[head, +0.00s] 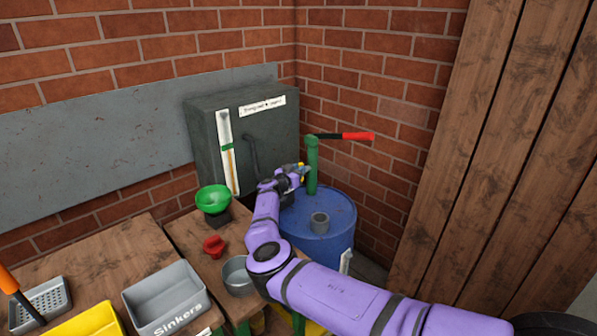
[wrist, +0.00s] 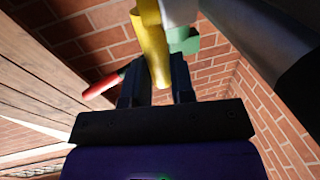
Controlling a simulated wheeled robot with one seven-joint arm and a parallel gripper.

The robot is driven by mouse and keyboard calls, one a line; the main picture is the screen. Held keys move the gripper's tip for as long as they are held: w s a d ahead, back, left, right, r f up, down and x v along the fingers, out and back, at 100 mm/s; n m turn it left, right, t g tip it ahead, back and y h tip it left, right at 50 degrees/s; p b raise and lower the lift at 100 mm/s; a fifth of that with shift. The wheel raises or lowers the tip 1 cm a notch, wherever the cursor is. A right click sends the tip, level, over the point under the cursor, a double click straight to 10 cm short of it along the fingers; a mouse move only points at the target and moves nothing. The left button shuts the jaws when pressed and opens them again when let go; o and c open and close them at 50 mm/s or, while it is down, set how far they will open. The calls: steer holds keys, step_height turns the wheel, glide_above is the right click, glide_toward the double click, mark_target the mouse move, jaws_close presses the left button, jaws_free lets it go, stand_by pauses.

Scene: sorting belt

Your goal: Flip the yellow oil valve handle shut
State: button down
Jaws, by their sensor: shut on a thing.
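The yellow oil valve handle (wrist: 152,40) runs down between the two dark fingers of my gripper (wrist: 157,82) in the wrist view, with its lower end between them. My gripper is shut on the handle. In the head view my gripper (head: 298,172) is beside the front of the dark grey oil tank (head: 205,130), left of the green pump. Only a small yellow bit of the handle (head: 301,165) shows there. The valve body is mostly hidden in the head view.
A green pump (head: 312,165) with a red-gripped lever (head: 358,135) stands on a blue drum (head: 335,222) close to my gripper. A green funnel (head: 213,197), a red object (head: 214,246) and a metal pot (head: 238,275) are on the bench. A grey Sinkers bin (head: 165,297) is nearer.

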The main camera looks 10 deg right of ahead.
steer(key=c, duration=1.2)
jaws_free()
steer(key=shift+c, duration=0.2)
steer(key=v, duration=1)
steer(key=shift+s+a, duration=0.2)
steer(key=shift+a, duration=0.1)
